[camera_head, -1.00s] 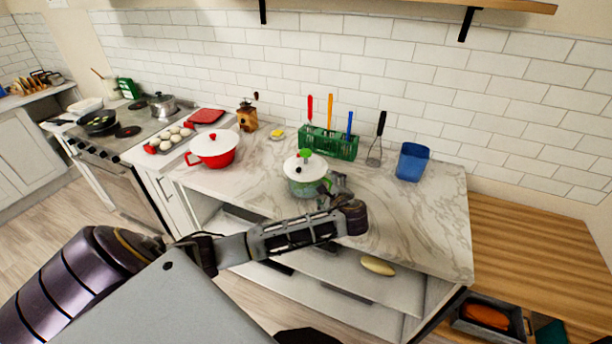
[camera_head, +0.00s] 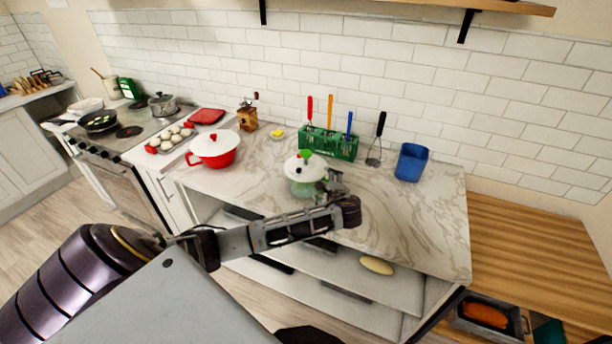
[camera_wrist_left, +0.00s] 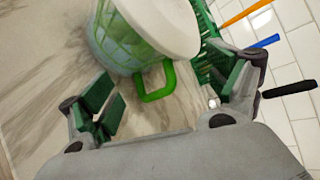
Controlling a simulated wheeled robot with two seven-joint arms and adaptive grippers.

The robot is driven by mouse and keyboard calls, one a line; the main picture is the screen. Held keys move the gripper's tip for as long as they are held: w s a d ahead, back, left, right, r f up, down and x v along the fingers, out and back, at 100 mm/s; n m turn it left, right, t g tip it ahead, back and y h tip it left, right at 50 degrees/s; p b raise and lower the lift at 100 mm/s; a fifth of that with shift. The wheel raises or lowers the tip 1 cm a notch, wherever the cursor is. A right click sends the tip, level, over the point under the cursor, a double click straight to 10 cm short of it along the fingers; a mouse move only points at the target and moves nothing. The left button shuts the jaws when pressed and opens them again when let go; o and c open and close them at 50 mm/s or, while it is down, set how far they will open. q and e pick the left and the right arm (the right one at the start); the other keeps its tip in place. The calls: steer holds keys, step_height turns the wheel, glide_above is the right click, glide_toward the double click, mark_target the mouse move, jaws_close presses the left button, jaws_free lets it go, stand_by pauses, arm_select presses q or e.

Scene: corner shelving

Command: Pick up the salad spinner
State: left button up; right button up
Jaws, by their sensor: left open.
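The salad spinner (camera_head: 303,172) stands on the marble counter in the head view, with a white lid, a green knob and a pale green see-through bowl. In the left wrist view the salad spinner (camera_wrist_left: 124,42) is at the top, with a green loop handle (camera_wrist_left: 156,82) on its side facing me. My left gripper (camera_head: 335,184) is beside the spinner's right side in the head view. It is open, and in the wrist view its two green-padded fingers (camera_wrist_left: 168,98) are apart with the handle between and just beyond them. My right gripper is not in view.
A green basket (camera_head: 329,143) with colored-handled utensils stands behind the spinner. A whisk (camera_head: 376,140) and a blue cup (camera_head: 411,162) are to the right. A red pot (camera_head: 213,150) with a white lid is left. The marble counter (camera_head: 430,215) is clear at front right.

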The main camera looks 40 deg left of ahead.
arm_select(q)
steer(key=shift+x, duration=1.05)
